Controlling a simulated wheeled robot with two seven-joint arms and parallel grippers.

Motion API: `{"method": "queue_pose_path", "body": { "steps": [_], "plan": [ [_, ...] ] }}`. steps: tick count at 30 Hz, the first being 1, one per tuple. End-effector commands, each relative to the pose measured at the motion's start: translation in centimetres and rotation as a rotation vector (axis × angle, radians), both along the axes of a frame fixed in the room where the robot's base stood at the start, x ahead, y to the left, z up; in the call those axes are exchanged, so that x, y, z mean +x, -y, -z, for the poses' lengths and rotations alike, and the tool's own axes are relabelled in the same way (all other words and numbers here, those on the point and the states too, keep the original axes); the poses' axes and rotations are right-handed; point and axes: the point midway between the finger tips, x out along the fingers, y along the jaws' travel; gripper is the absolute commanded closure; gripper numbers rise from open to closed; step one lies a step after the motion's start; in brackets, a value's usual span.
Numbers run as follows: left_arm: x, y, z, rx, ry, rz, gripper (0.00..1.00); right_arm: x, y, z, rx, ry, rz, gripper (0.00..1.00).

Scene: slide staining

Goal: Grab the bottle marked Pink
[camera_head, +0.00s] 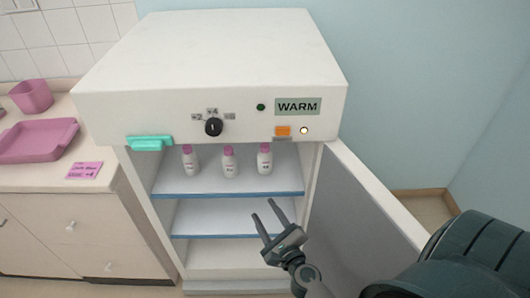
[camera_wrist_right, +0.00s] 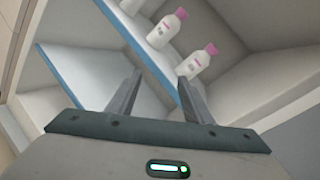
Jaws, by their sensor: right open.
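Three white bottles with pink caps stand upright in a row on the top shelf of the open warming cabinet: a left one (camera_head: 190,158), a middle one (camera_head: 229,161) and a right one (camera_head: 264,159). Their labels are too small to read. The right wrist view shows two of them clearly (camera_wrist_right: 167,28) (camera_wrist_right: 197,63) and part of a third at its top edge. My right gripper (camera_head: 264,220) is open and empty, in front of the cabinet, below and apart from the bottles. My left gripper is not in view.
The top shelf (camera_head: 225,192) has a blue front edge; the lower shelves look empty. The cabinet door (camera_head: 365,205) stands open at the right, beside my right arm. A counter at left holds a pink tray (camera_head: 38,153), a pink cup (camera_head: 32,95) and a pink note (camera_head: 84,170).

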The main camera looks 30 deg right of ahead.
Motion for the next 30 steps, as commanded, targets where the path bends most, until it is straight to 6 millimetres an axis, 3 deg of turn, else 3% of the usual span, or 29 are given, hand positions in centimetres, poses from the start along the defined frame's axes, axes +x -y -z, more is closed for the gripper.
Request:
{"method": "queue_pose_path", "body": {
  "steps": [1,3,9,23,30],
  "plan": [
    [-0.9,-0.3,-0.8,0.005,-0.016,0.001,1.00,0.0,1.1,-2.9,0.108,0.044,0.041,0.54],
    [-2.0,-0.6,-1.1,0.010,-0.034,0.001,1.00,0.0,2.5,-5.2,0.259,0.097,0.089,0.54],
    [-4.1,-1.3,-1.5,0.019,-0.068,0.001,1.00,-0.4,4.9,-9.2,0.541,0.197,0.162,0.54],
    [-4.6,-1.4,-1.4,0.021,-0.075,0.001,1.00,-0.5,5.4,-9.9,0.613,0.220,0.175,0.54],
    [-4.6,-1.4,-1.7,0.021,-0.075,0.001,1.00,1.0,5.8,-10.1,0.611,0.221,0.174,0.54]
  ]
}}
